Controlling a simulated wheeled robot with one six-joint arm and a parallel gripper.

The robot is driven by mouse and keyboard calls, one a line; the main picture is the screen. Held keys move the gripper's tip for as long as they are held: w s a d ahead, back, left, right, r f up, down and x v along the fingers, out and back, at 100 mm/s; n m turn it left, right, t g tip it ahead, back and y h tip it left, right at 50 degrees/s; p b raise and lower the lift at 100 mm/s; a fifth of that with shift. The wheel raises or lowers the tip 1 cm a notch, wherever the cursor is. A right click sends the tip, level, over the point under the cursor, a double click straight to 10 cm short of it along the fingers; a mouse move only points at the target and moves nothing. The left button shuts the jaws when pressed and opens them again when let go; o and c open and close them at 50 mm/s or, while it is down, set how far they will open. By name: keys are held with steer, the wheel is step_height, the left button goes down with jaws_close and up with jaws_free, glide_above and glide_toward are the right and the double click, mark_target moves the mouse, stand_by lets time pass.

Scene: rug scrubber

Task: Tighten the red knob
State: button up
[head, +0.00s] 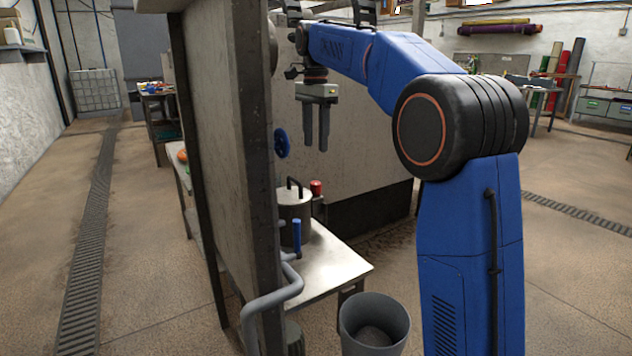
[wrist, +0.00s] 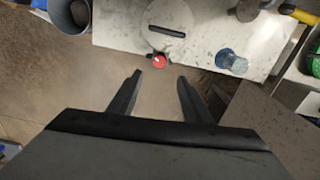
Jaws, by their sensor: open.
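The red knob (head: 316,187) sits beside a grey lidded pot (head: 293,212) over a steel table (head: 335,262). My gripper (head: 316,150) hangs with its fingers pointing down, above the knob and apart from it. It is open and empty. In the wrist view the red knob (wrist: 159,61) appears just beyond the gap between the fingertips (wrist: 160,77), at the edge of the pot's round lid (wrist: 170,27). How the knob is mounted is partly hidden.
A tall wall panel (head: 235,150) stands left of the arm. A blue handwheel (head: 283,143) and a blue-handled lever (head: 297,235) with a grey pipe (head: 275,300) are close by. A grey bucket (head: 375,322) stands in front of the table.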

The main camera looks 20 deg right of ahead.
mark_target(316, 182)
step_height(316, 182, down, 13)
steer(key=shift+r, duration=0.15)
stand_by(0.4)
steer(key=c, duration=1.1)
steer(key=shift+o, duration=0.2)
steer(key=n, duration=0.4)
steer(key=shift+n, duration=0.3)
steer(key=o, duration=1.1)
steer(key=shift+c, duration=0.2)
